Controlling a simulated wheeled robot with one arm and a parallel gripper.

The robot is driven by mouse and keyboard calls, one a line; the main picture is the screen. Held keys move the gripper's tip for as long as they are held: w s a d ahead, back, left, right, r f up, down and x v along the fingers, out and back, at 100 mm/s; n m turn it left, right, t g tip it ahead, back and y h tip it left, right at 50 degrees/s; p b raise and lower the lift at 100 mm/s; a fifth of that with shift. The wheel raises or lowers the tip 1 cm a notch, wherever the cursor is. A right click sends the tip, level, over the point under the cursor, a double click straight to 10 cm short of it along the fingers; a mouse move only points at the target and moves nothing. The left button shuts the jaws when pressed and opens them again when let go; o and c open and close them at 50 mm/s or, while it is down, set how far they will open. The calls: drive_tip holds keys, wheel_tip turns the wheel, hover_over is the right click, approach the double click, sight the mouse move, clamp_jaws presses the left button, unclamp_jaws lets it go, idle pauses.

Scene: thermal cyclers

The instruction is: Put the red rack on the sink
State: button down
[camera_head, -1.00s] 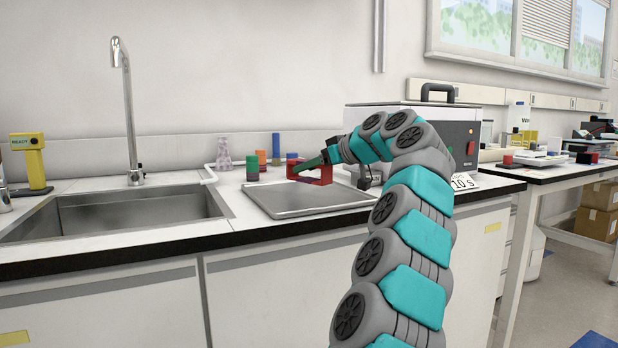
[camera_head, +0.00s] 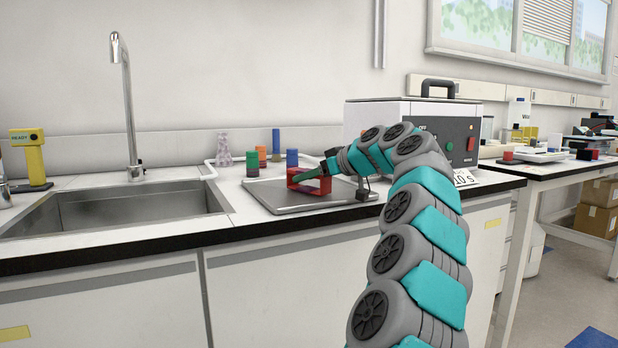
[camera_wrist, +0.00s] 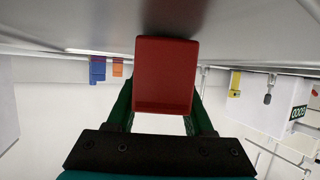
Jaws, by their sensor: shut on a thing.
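The red rack (camera_head: 296,181) is at the metal tray (camera_head: 275,204) on the counter. It looks upright, and its lower edge appears at or very near the tray surface. I cannot tell if it touches. My gripper (camera_head: 306,176) is shut on the red rack. In the wrist view the rack (camera_wrist: 165,75) fills the middle between the dark green fingers (camera_wrist: 163,105), one on each side. The steel sink (camera_head: 140,212) is to the left of the tray, with its basin empty.
A tall faucet (camera_head: 128,110) stands behind the sink. Coloured cylinders (camera_head: 252,163) stand behind the tray. A white machine (camera_head: 440,125) is to the right. A yellow device (camera_head: 32,160) stands at far left. The counter between sink and tray is clear.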

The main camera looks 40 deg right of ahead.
drive_tip(key=shift+f, duration=0.2)
drive_tip(key=shift+c, duration=1.4)
unclamp_jaws()
drive_tip(key=shift+r, duration=0.15)
